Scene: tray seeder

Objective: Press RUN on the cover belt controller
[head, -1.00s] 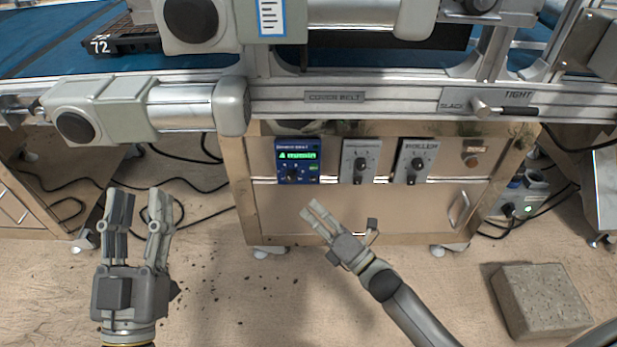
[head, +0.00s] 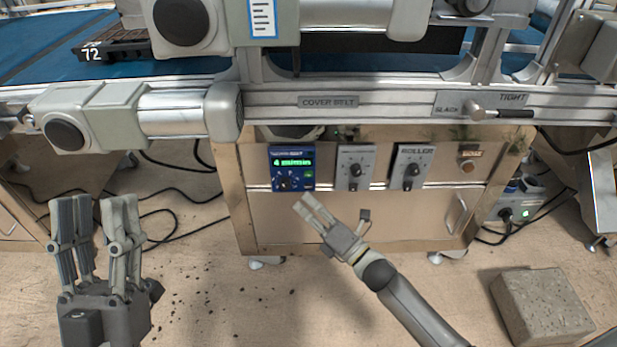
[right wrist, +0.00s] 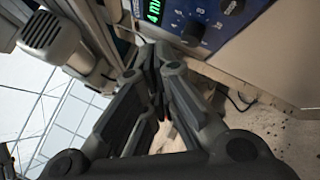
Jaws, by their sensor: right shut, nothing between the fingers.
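The blue controller (head: 292,168) with a lit green display and a dark knob is on the cabinet front, below the COVER BELT plate (head: 328,101). A small green button (head: 309,174) shows at its right side; its lettering is too small to read. The controller also shows at the top of the right wrist view (right wrist: 200,20). My right gripper (head: 306,204) is shut and empty, just below the controller; I cannot tell if it touches anything. My left gripper (head: 94,205) is at the lower left, over the floor, its fingers apart and empty.
Two grey knob boxes (head: 354,167) (head: 411,167), the right one marked ROLLER, stand right of the controller. A TIGHT/SLACK lever (head: 500,113) is on the rail above. A grey motor (head: 140,112) juts out at left. A stone block (head: 541,305) lies on the floor at right.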

